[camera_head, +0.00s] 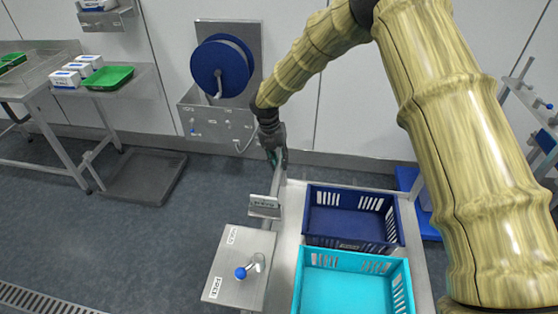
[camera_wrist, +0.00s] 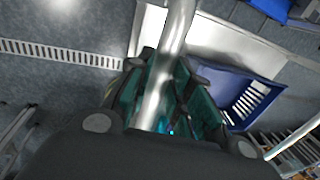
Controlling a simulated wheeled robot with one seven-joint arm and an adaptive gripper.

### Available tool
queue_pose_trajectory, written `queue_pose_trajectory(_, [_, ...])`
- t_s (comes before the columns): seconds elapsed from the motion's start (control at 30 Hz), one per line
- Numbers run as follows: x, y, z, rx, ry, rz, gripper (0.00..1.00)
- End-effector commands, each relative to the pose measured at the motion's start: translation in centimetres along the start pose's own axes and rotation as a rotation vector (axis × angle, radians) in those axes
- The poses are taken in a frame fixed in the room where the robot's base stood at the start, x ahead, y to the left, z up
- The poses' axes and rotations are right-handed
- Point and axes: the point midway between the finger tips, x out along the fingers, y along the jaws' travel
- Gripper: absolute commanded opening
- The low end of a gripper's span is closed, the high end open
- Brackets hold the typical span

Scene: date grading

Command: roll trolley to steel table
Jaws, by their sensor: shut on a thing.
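The trolley (camera_head: 288,240) is a steel platform in the lower middle of the head view, carrying a dark blue crate (camera_head: 350,225) and a cyan crate (camera_head: 350,262). My gripper (camera_head: 277,158) is at its far end, shut on the steel handle bar. In the wrist view, the gripper's green-padded fingers (camera_wrist: 170,95) close around the shiny handle bar (camera_wrist: 176,35). A plate with a blue-knobbed lever (camera_head: 241,273) and two labels sits at the trolley's left side. A steel table (camera_head: 45,88) stands at the far left; which table is meant cannot be told for certain.
A side shelf holds a green tray (camera_head: 108,78) and white boxes (camera_head: 65,78). A dark floor mat (camera_head: 145,178) lies below it. A blue hose reel (camera_head: 222,66) hangs on the wall near my gripper. A rack (camera_head: 540,120) stands right. Floor left of the trolley is clear.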

Motion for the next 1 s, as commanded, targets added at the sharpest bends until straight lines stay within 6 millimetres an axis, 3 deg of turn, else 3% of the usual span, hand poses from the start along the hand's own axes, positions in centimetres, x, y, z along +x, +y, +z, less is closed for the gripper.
queue_pose_trajectory(0.07, [-0.2, 0.0, 0.1, 0.001, -0.003, 0.002, 0.00])
queue_pose_trajectory(0.1, [-0.2, 0.0, 0.1, 0.001, -0.003, 0.002, 0.28])
queue_pose_trajectory(0.2, [-0.1, 0.0, 0.1, 0.001, -0.002, 0.002, 0.42])
queue_pose_trajectory(0.63, [-0.9, 0.2, 0.1, -0.002, -0.003, 0.002, 0.42])
queue_pose_trajectory(1.0, [-7.2, 0.2, 0.1, -0.001, -0.004, 0.003, 0.42])
